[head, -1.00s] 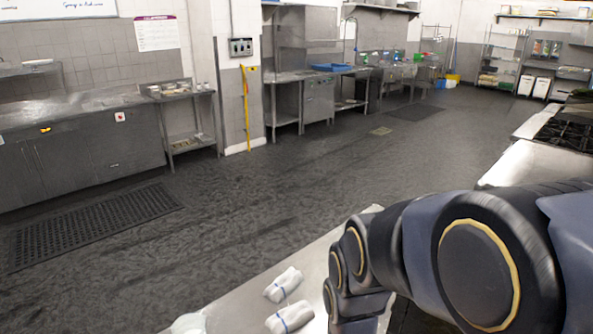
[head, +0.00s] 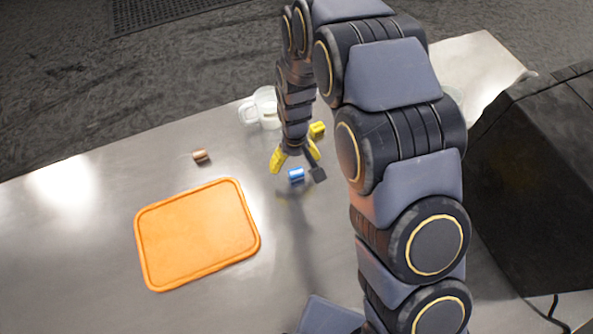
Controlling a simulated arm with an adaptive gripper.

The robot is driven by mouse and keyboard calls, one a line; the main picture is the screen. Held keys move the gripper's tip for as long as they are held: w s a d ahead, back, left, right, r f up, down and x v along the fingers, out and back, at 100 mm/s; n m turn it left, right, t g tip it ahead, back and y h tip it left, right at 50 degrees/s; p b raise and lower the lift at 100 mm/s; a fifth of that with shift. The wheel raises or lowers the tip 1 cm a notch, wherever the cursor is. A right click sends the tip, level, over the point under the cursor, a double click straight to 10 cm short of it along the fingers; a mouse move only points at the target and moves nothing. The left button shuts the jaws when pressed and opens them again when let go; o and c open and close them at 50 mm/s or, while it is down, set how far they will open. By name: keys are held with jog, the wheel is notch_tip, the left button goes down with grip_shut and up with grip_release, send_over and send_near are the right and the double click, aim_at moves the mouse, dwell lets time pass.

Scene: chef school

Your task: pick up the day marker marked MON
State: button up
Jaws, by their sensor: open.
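A small blue block (head: 296,174) lies on the metal table, just past my gripper's fingertips in the picture. A small yellow block (head: 317,129) lies beside my gripper, to its upper right. A small brown block (head: 200,156) lies farther left. These may be day markers, but no lettering is readable, so I cannot tell which is MON. My gripper (head: 295,157) has yellow fingertips spread apart, points down and is empty. Its height above the blue block is unclear.
An orange cutting board (head: 197,235) lies on the metal table (head: 80,262), left of my gripper. A clear mug (head: 264,106) stands at the table's far edge, close to my gripper. A dark bulky object (head: 535,185) is at the right. The table's left part is clear.

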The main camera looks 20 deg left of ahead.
aim_at(296, 171)
jog(key=shift+d+f, duration=0.15)
jog(key=shift+f, duration=2.55)
jog(key=c, duration=1.1)
jog(key=shift+o, duration=0.2)
